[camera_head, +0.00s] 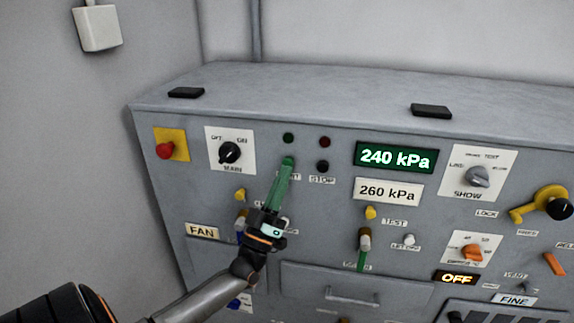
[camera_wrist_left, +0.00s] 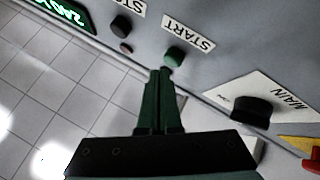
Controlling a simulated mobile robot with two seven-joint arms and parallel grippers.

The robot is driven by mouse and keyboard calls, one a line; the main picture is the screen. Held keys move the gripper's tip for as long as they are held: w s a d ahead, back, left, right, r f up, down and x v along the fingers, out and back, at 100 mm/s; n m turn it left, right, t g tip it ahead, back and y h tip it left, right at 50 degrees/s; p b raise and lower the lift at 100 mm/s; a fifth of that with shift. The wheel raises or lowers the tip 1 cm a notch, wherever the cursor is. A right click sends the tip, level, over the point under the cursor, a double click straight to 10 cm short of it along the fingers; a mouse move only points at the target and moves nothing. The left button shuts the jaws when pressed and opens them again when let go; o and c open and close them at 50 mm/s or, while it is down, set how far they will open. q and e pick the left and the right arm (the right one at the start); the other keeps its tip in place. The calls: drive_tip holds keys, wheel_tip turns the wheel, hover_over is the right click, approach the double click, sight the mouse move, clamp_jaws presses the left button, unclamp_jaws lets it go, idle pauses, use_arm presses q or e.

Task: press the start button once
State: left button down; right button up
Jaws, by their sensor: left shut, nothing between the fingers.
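The green start button (camera_wrist_left: 175,56) sits on the grey panel beside its START label (camera_wrist_left: 188,33) in the wrist view. My left gripper (camera_head: 287,167) reaches up to it from below with its green fingers shut and empty. In the wrist view the fingertips (camera_wrist_left: 160,73) are right by the button's edge; I cannot tell whether they touch it. In the head view the fingers cover most of the button and part of its label. My right gripper is not in view.
The black stop button (camera_head: 322,166) is just right of the start button. A dark green lamp (camera_head: 288,138) and dark red lamp (camera_head: 325,142) sit above. The MAIN knob (camera_head: 230,152) and red button (camera_head: 165,150) are left. A display (camera_head: 395,158) reads 240 kPa.

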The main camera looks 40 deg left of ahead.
use_arm(q)
drive_tip(key=shift+w+a, duration=0.1)
drive_tip(key=shift+w, duration=0.15)
drive_tip(key=shift+w+a+b, duration=0.25)
drive_tip(key=shift+w+b, duration=0.05)
drive_tip(key=shift+w, duration=0.1)
idle(0.7)
drive_tip(key=shift+s, duration=0.15)
drive_tip(key=shift+s+d+p, duration=0.45)
drive_tip(key=shift+s+p, duration=0.15)
drive_tip(key=shift+s, duration=0.05)
drive_tip(key=shift+s, duration=0.1)
drive_tip(key=s+d+p, duration=0.1)
drive_tip(key=s, duration=0.1)
drive_tip(key=s+d+p, duration=0.1)
drive_tip(key=s, duration=0.1)
drive_tip(key=shift+s+d, duration=0.1)
drive_tip(key=shift+d, duration=0.1)
idle(0.3)
idle(0.7)
